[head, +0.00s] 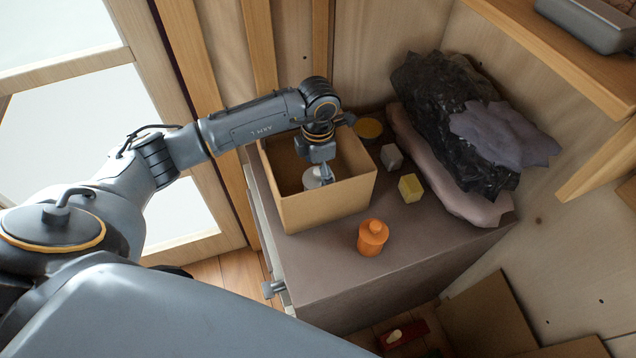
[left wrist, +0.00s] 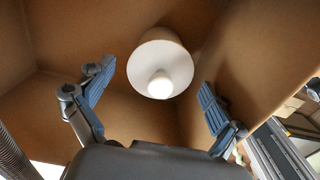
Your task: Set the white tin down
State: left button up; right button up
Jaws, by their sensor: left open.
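The white tin (head: 313,178) is inside the open cardboard box (head: 330,207) on the cabinet top. In the left wrist view the white tin (left wrist: 160,68) shows from above, with a round knob on its lid, inside the brown box walls. My left gripper (head: 322,180) reaches down into the box from above. In the left wrist view the fingers of my left gripper (left wrist: 158,97) are spread wide, one on each side of the tin, with gaps between them and it. The tin's base is partly hidden in the head view. My right gripper is not in view.
On the cabinet top (head: 330,270), an orange jar (head: 372,237), a yellow block (head: 410,187), a grey block (head: 391,156) and a dark yellow round thing (head: 368,129) stand right of the box. Black and grey bags (head: 450,110) lie behind. A wooden shelf (head: 560,60) overhangs at right.

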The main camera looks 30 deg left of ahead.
pick_arm(q)
jog(key=shift+r, duration=1.5)
